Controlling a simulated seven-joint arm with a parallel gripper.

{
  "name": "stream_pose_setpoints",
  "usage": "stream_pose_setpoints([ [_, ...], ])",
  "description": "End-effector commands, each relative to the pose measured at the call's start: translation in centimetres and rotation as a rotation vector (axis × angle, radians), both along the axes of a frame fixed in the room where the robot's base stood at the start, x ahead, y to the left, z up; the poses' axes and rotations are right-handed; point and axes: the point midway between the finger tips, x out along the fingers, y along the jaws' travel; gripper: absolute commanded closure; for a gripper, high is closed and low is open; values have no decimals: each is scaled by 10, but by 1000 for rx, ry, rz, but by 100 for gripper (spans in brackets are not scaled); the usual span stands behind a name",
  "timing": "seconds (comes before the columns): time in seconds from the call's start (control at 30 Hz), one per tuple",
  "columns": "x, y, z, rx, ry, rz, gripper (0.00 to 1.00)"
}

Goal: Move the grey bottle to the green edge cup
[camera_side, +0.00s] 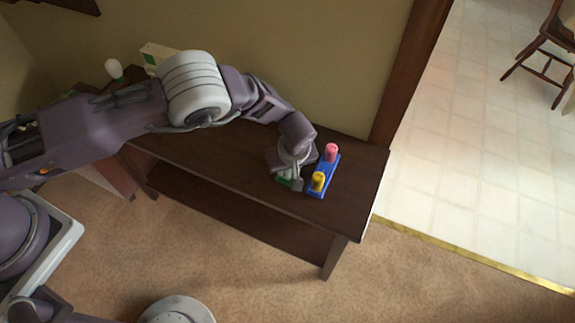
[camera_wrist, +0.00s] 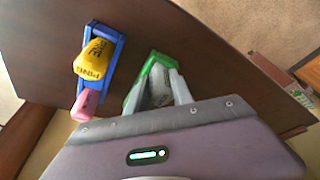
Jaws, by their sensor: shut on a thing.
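My gripper (camera_wrist: 160,86) is shut on the grey bottle (camera_wrist: 160,92), which shows pale grey with dark print between the fingers in the wrist view. The green edge cup (camera_wrist: 139,86) is right at the bottle, its green rim showing beside and beyond it. I cannot tell whether the bottle rests in the cup or is just above it. In the side view my gripper (camera_side: 291,174) points down over the table, and a bit of the green edge cup (camera_side: 284,181) shows under it. The grey bottle is mostly hidden there.
A blue-edged holder (camera_side: 314,193) with a yellow bottle (camera_side: 318,181) and a pink bottle (camera_side: 331,152) stands close to the right of my gripper. The dark wooden table (camera_side: 230,185) is clear to the left and front. A wall is behind it.

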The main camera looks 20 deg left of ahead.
Motion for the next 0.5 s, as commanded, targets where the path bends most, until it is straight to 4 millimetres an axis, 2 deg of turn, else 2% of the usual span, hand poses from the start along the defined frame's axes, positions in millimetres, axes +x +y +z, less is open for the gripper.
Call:
stream_pose_setpoints([
  [0.13,0,0,-4,0,0,0,100],
  [0.17,0,0,-4,0,0,0,70],
  [0.27,0,0,-4,0,0,0,51],
  [0.3,0,0,-4,0,0,0,47],
  [0.5,0,0,-4,0,0,0,47],
])
